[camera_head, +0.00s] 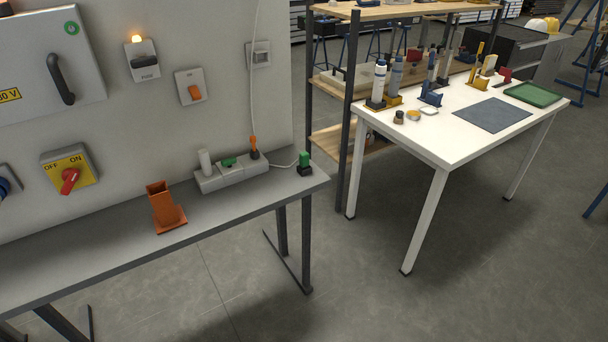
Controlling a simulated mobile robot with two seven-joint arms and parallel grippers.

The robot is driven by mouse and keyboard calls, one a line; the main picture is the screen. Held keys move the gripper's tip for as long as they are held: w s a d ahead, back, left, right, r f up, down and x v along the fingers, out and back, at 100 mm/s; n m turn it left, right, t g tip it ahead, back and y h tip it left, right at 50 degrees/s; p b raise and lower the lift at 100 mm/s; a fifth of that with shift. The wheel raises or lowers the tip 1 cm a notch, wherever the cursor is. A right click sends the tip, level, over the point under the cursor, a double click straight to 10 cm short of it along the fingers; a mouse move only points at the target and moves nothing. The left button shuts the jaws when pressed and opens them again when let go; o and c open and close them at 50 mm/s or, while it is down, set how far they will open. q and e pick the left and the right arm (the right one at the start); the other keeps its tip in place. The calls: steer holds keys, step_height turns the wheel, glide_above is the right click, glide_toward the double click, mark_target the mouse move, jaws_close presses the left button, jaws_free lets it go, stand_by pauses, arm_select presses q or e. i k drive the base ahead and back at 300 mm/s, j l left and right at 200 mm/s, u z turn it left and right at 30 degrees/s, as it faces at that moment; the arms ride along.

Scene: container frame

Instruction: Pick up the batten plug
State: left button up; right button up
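A grey-white power strip (232,176) lies near the back of the grey bench. An orange plug (254,152) stands upright at the strip's right part, with a thin pale cord rising from it along the wall. A white upright piece (206,162) stands at the strip's left end, and a low green piece (229,162) sits mid-strip. A green-topped piece with a dark base (305,163) stands at the bench's right corner, near a white cable from the strip. No label shows which one is the batten plug. Neither of my grippers is in view.
An orange open-topped holder (163,207) stands on the grey bench (95,247), left of the strip. The wall carries switches and a red rotary knob (69,181). A white table (440,140) with tools stands right, beyond a floor gap. The bench's left part is clear.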

mark_target(304, 157)
steer(key=k+u, duration=0.15)
steer(key=u, duration=0.25)
steer(key=k+u, duration=0.15)
steer(key=u, duration=0.2)
steer(key=k+j+u, duration=0.1)
steer(key=u, duration=0.3)
steer(key=i+l+u, duration=0.2)
steer(key=l, duration=0.15)
steer(key=i+l+u, duration=0.1)
steer(key=l+u, duration=0.15)
steer(key=i+l, duration=0.1)
steer(key=l, duration=0.35)
steer(key=i+l, duration=0.15)
steer(key=l, duration=0.3)
steer(key=i+l, duration=0.1)
steer(key=l, duration=0.3)
steer(key=i+l, duration=0.1)
steer(key=l, duration=0.35)
steer(key=i+l, duration=0.1)
steer(key=l, duration=0.35)
steer(key=i+l, duration=0.15)
steer(key=l, duration=0.3)
